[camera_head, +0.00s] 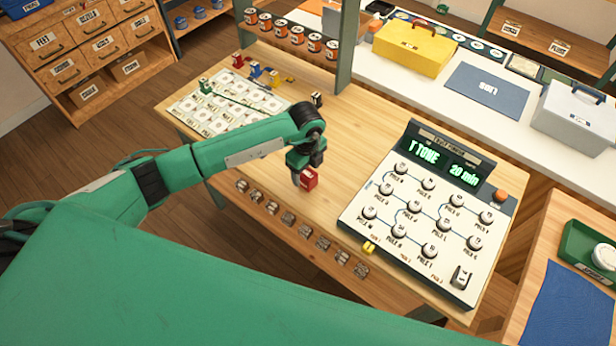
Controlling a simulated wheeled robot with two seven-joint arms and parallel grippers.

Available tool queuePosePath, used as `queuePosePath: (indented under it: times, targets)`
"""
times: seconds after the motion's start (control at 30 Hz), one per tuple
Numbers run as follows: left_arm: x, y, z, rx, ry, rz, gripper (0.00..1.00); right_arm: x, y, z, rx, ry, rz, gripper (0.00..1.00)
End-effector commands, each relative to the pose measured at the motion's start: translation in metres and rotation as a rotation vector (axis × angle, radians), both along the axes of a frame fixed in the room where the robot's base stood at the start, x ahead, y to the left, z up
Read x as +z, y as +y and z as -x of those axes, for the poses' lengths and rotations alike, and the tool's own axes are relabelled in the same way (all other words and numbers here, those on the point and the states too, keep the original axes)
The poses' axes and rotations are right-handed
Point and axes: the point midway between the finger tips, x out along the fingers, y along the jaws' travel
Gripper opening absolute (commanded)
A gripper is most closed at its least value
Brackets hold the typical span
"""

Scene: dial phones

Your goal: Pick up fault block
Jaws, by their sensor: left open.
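A small red block (309,181) is on or just above the wooden table, left of the control panel. I take it to be the fault block, but its label is too small to read. My left gripper (303,178) points down right at the red block, with its jaws open. The fingers and block overlap, so I cannot tell whether they touch. A small yellow block (369,248) sits at the panel's lower left edge. My right gripper is out of view.
The panel (420,215) has several round knobs and a display reading "T TONE" and "20 min". Several small metallic pieces (272,207) line the table's front edge. A card grid (225,108) with coloured pieces lies at the back left. Bare table (365,125) lies behind the gripper.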

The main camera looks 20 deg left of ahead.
Motion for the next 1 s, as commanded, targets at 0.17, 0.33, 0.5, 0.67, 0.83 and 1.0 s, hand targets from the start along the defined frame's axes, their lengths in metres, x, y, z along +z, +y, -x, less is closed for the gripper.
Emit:
queuePosePath:
  times: [0.17,0.33,0.5,0.67,0.83,1.0]
  targets:
    - [-0.02,-0.003,-0.004,0.0,0.004,-0.001,0.65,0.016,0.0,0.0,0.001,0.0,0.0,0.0]
    - [-0.039,-0.003,-0.004,-0.001,0.002,0.001,0.65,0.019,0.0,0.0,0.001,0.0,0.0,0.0]
    - [-0.041,-0.003,-0.004,-0.002,0.0,0.001,0.65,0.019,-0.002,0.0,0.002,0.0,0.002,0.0]
    - [-0.041,-0.003,-0.004,-0.001,0.0,0.001,0.5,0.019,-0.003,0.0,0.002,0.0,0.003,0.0]
    - [-0.041,-0.003,-0.004,-0.001,0.0,0.001,0.16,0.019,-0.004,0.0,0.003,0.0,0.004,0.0]
    - [-0.041,-0.003,-0.004,-0.001,0.0,0.001,0.16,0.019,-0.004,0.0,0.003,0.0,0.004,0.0]
